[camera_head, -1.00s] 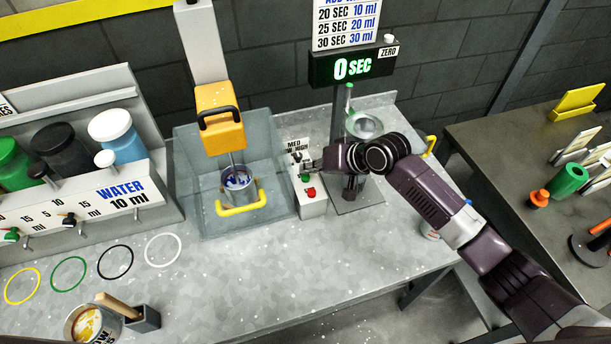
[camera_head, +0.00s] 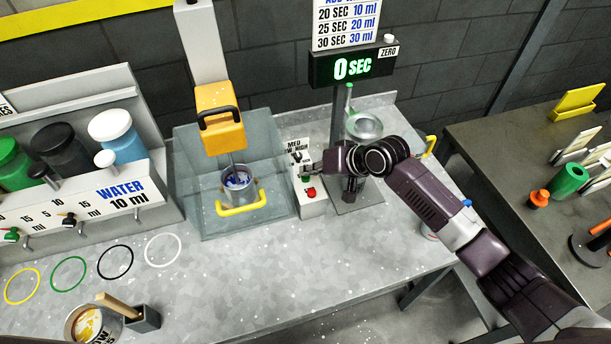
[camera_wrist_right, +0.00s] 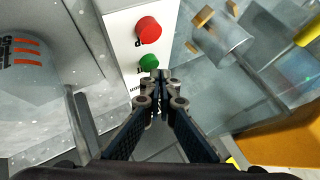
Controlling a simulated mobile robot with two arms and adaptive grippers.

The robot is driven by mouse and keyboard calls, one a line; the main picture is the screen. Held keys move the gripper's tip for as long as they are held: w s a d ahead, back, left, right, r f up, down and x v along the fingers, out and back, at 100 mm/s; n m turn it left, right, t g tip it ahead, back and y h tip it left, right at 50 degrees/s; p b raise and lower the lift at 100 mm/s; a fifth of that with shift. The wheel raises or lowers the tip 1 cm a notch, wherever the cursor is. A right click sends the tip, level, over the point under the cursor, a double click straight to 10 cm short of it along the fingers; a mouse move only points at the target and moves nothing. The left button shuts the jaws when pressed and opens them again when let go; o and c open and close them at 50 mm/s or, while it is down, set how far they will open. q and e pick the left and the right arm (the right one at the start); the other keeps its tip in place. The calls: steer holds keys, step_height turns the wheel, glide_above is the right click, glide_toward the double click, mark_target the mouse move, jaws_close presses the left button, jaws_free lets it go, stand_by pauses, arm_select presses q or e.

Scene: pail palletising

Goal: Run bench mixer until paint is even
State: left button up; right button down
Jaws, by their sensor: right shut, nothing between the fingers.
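The bench mixer has an orange head (camera_head: 220,118) with a black handle, and its shaft reaches down into a paint can (camera_head: 240,187). The paint shows uneven blue and white patches. A clear guard (camera_head: 187,195) with a yellow handle (camera_head: 240,208) stands around the can. Beside it is the white control box (camera_head: 312,208) with a red button (camera_head: 310,192). My right gripper (camera_head: 308,170) is shut and empty at this box. In the right wrist view its fingertips (camera_wrist_right: 160,78) are close by the green button (camera_wrist_right: 148,62); I cannot tell if they touch. My left gripper is out of view.
A timer display (camera_head: 352,67) reads 0 SEC. Paint and water dispensers (camera_head: 125,193) stand at left.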

mark_target(308, 178)
steer(key=shift+f, duration=0.6)
stand_by(0.6)
steer(key=shift+r+p, duration=0.85)
steer(key=shift+r, duration=0.15)
step_height(308, 178, up, 5)
steer(key=p, duration=0.5)
stand_by(0.5)
